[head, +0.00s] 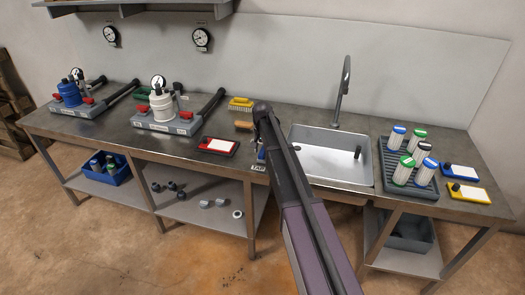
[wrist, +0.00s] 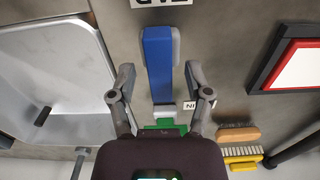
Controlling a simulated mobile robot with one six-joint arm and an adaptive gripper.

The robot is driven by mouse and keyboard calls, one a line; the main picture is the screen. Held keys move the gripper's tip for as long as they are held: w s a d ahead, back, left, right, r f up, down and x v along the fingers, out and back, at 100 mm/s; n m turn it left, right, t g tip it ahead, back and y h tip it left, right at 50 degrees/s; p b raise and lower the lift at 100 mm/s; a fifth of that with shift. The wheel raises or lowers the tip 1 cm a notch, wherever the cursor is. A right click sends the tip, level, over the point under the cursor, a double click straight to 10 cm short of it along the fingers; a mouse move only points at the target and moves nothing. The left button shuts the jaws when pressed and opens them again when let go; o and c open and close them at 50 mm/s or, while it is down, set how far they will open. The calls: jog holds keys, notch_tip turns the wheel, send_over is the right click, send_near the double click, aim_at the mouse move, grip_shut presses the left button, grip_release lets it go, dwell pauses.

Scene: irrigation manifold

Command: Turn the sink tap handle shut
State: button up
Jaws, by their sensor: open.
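The blue tap handle (wrist: 159,65) fills the middle of the wrist view, a long bar with a grey end, pointing toward an upside-down TAP label (wrist: 160,3). My gripper (wrist: 158,70) is open, with one finger on each side of the bar. A green part (wrist: 160,127) shows under my gripper's body. In the head view my arm hides most of the handle; a bit of blue (head: 261,154) shows beside it, above the TAP label (head: 258,168).
The steel sink (head: 325,162) with a tall spout (head: 344,90) stands right of my arm. A red-framed board (head: 217,146), a yellow brush (head: 241,103) and a tan brush (head: 243,125) lie to the left. A rack with several bottles (head: 409,188) stands right of the sink.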

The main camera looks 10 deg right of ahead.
jog(key=shift+n, duration=0.3)
jog(key=shift+n, duration=2)
jog(key=n, duration=0.5)
notch_tip(320, 180, up, 14)
jog(key=p, duration=1.4)
jog(key=s+f+m+b, duration=0.1)
jog(key=s+f+b, duration=0.4)
jog(key=s, duration=0.5)
jog(key=s+f+m+b, duration=0.1)
jog(key=s+f+b, duration=0.4)
jog(key=s, duration=0.5)
jog(key=s+f+m+b, duration=0.1)
jog(key=s+f+b, duration=0.3)
jog(key=s, duration=0.6)
jog(key=shift+s+a+f+b, duration=0.15)
jog(key=shift+a+f+b, duration=0.2)
jog(key=shift+f+b, duration=0.05)
notch_tip(320, 180, up, 15)
jog(key=m+p, duration=0.6)
jog(key=p, duration=0.9)
send_over(262, 151)
jog(key=shift+d+f, duration=0.1)
jog(key=shift+f, duration=0.1)
